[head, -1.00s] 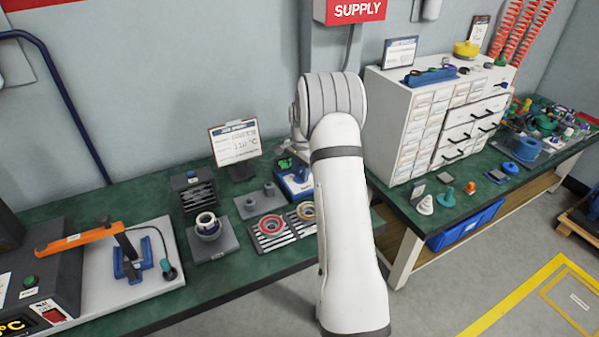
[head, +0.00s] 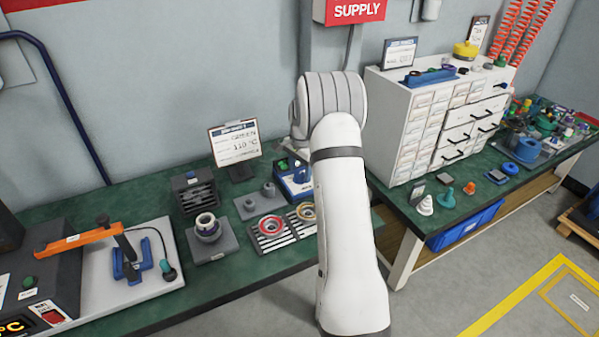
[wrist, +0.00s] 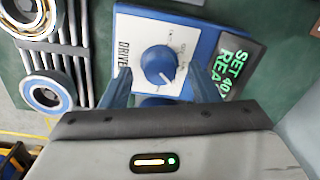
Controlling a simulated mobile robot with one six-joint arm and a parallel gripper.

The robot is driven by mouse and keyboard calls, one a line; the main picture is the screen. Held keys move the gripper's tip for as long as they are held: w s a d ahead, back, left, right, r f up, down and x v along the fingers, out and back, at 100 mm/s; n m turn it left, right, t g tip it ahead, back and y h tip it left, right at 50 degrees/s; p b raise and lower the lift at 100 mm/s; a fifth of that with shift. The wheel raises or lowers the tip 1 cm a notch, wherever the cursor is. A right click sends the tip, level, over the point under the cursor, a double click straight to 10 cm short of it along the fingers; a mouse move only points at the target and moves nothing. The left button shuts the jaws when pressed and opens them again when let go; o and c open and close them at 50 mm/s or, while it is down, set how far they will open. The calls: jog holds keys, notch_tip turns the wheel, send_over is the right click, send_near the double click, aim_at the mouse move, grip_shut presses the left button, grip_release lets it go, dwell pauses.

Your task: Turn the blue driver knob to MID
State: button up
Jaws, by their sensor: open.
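The blue driver box (head: 291,181) stands on the green bench in the head view, partly hidden behind my arm. In the wrist view the driver box (wrist: 212,42) has a white dial face with the blue driver knob (wrist: 158,63) on it. A white pointer mark shows on the knob, but the small dial labels are too blurred to read. A green-lit display (wrist: 233,68) reads "SET 40" and "REA", cut off. My gripper (wrist: 160,88) is open, its two blue fingers on either side of the knob's lower area. Whether they touch the knob I cannot tell.
Slotted racks with ring parts (wrist: 45,90) lie left of the driver box in the wrist view. In the head view, a clipboard sign (head: 234,142) stands behind it, and a grey plate with pegs (head: 260,200) sits to its left.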

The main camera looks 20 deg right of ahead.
aim_at(301, 175)
jog(key=r, duration=0.7)
jog(key=shift+s, duration=0.2)
